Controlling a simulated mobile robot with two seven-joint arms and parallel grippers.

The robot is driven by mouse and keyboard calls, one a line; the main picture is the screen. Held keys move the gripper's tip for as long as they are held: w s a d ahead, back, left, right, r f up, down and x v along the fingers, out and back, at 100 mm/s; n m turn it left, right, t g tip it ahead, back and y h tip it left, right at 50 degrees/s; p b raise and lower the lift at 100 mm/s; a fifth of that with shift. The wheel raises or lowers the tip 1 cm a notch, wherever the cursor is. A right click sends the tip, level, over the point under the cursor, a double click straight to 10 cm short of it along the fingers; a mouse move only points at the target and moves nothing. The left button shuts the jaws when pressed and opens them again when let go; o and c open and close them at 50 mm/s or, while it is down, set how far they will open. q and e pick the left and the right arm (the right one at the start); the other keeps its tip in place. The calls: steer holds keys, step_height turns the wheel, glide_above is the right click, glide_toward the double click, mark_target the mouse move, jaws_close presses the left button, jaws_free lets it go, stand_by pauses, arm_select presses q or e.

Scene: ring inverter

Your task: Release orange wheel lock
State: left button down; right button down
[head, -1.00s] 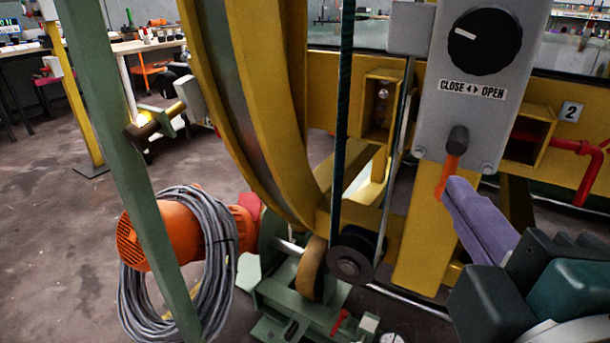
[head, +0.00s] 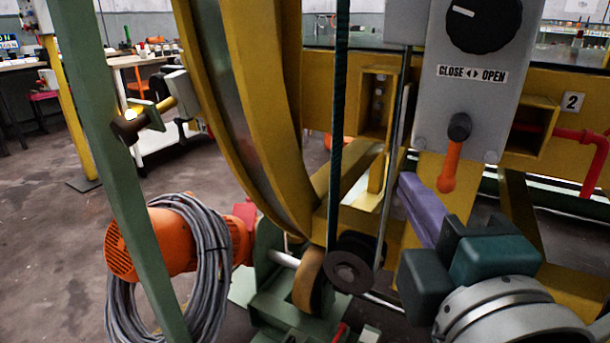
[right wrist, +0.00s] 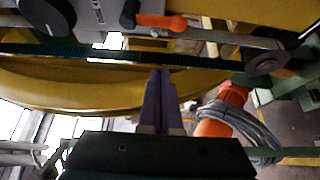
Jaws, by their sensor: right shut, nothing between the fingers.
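The orange wheel lock lever (head: 449,168) hangs almost straight down from a dark pivot low on the grey panel (head: 465,115). It also shows in the right wrist view (right wrist: 162,22), near the top. My right gripper (head: 407,184) has purple fingers pressed together, shut and empty. Its tips are to the left of the lever's lower end, and the fingers look apart from it. In the right wrist view the gripper (right wrist: 160,78) points up the picture, below the lever. My left gripper is not in view.
A big yellow wheel (head: 250,110) fills the middle. A dark cable (head: 339,130) and a black pulley (head: 349,268) are left of my fingers. A green post (head: 120,150) stands left, by an orange motor (head: 165,240) with coiled grey cable. A red pipe (head: 598,165) is at right.

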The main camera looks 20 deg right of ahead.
mark_target(453, 153)
steer(key=d, duration=0.1)
steer(key=w+d, duration=0.1)
steer(key=d, duration=0.1)
steer(key=w+d, duration=0.1)
steer(key=d, duration=0.1)
steer(key=shift+w+p, duration=0.25)
steer(key=shift+p, duration=0.15)
